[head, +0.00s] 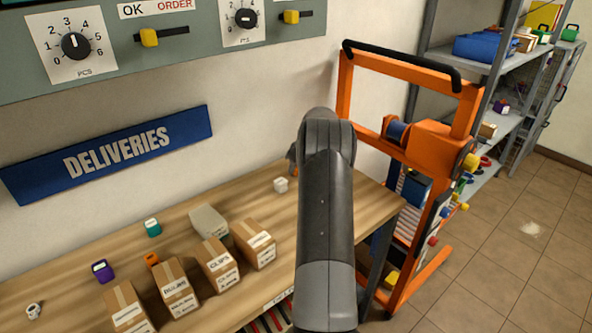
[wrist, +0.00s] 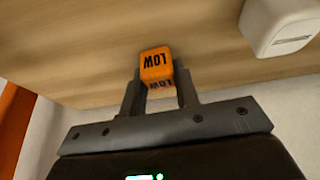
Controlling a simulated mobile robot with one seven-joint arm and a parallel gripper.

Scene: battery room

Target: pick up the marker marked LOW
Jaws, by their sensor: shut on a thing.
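The orange marker marked LOW (wrist: 156,63) sits between the fingertips of my gripper (wrist: 160,90) in the wrist view. My gripper is shut on it, one finger at each side. Its lettering reads upside down in this view. Wood of the bench shows behind the marker; I cannot tell whether the marker still touches it. In the head view my arm hides the marker and most of my gripper.
A white block (head: 281,185) stands on the bench near my gripper, also in the wrist view (wrist: 282,24). Several cardboard boxes (head: 178,290), a teal marker (head: 153,228) and a purple marker (head: 102,271) stand left. An orange lift truck (head: 440,140) stands right.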

